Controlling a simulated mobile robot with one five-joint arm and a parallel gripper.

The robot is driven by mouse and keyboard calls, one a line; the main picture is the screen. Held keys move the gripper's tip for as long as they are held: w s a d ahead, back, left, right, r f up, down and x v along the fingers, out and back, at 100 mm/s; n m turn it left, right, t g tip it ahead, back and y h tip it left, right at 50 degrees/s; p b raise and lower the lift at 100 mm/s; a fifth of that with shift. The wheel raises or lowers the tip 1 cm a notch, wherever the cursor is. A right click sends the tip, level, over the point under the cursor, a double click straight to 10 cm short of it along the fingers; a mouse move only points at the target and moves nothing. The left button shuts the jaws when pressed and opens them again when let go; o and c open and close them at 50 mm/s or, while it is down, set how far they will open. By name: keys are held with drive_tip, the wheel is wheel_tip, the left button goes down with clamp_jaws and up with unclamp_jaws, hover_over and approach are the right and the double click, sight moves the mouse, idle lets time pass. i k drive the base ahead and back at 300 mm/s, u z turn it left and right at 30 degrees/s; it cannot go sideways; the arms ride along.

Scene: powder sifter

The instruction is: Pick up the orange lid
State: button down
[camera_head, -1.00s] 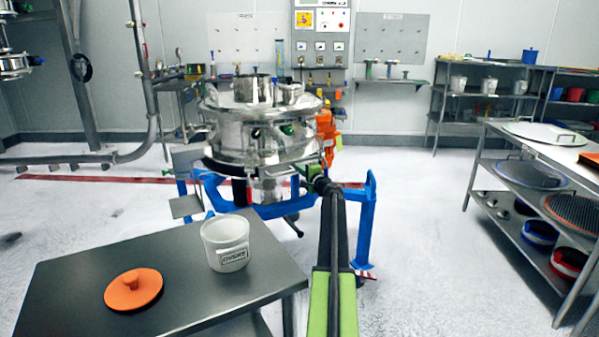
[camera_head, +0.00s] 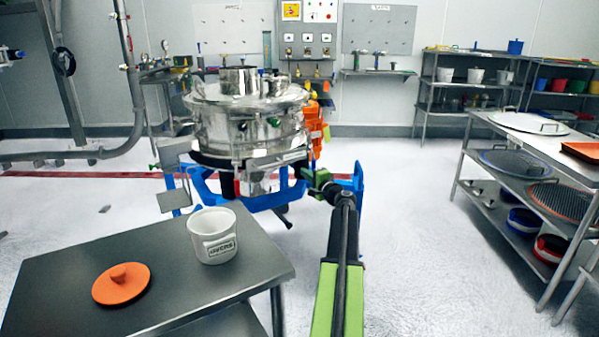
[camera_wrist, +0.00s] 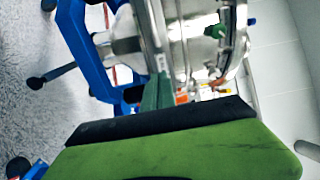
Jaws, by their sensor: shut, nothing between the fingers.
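The orange lid (camera_head: 121,284) lies flat, knob up, on the grey metal table (camera_head: 250,262) at the lower left of the head view. It is beside a white labelled bucket (camera_head: 213,236). My gripper (camera_head: 311,178) is at the far end of my outstretched green and black arm, right of and beyond the table, in front of the sifter. In the wrist view its fingers (camera_wrist: 157,92) are together with nothing between them. The lid does not show in the wrist view.
The steel sifter (camera_head: 250,125) on its blue frame (camera_head: 265,205) stands just beyond my gripper. A metal rack (camera_head: 480,205) with sieves and pans stands at the right. Open white floor (camera_head: 420,260) lies between my arm and the rack.

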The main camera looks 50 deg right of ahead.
sight(122, 283)
drive_tip(key=k, duration=1.5)
